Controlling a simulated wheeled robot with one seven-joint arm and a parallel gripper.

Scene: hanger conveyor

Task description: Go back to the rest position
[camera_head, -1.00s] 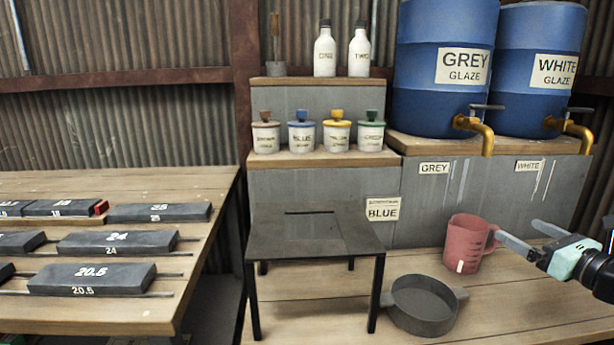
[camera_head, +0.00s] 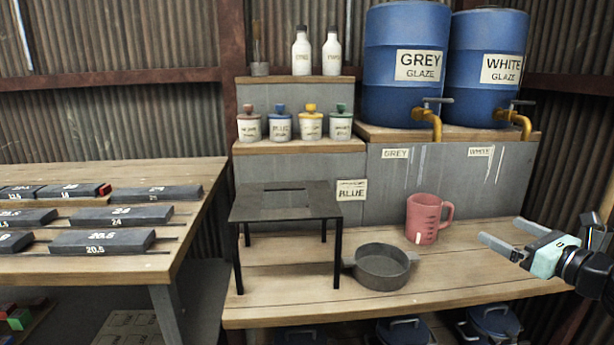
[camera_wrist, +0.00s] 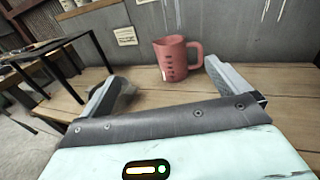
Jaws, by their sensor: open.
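My gripper (camera_head: 503,240) is at the right of the head view, above the front part of the wooden workbench (camera_head: 462,275). It is open and empty. A pink measuring jug (camera_head: 424,222) stands upright on the bench, to the left of and behind the gripper. In the wrist view the jug (camera_wrist: 174,62) stands beyond the two spread fingers (camera_wrist: 165,90), apart from them. A round dark pan (camera_head: 382,270) lies on the bench left of the gripper; in the wrist view it is mostly hidden behind the left finger.
A dark metal stand (camera_head: 285,203) with a slot is left of the pan. Blue glaze barrels (camera_head: 405,75) with brass taps stand on a grey block behind. Small lidded pots (camera_head: 281,127) sit on a shelf. A table (camera_head: 120,262) with dark numbered bars is at the left.

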